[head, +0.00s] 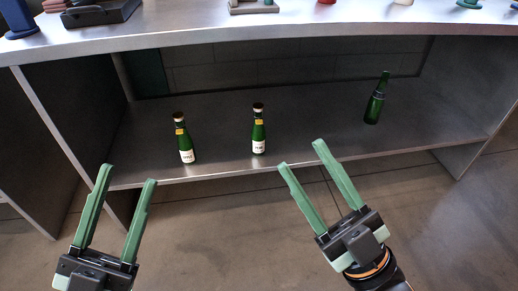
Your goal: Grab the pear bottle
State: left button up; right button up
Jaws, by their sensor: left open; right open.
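Three green bottles stand upright on the lower shelf in the head view. A left bottle (184,140) and a middle bottle (258,131) have dark brown tops, yellow neck bands and white labels. A right bottle (376,99) is plain dark green with no visible label and stands further back. The labels are too small to read, so I cannot tell which is the pear bottle. My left gripper (130,174) is open and empty, in front of the shelf and left of the left bottle. My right gripper (301,153) is open and empty, in front of the shelf between the middle and right bottles.
The lower shelf (318,118) is otherwise bare, with side panels at both ends. The countertop (190,36) overhangs it and limits room above the bottles. A dark tray (100,12) and several small items sit on the countertop. The floor in front is clear.

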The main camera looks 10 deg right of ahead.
aim_at(258, 133)
jog(key=i+l+u, duration=0.1)
jog(key=i+u, duration=0.35)
jog(key=i, duration=0.55)
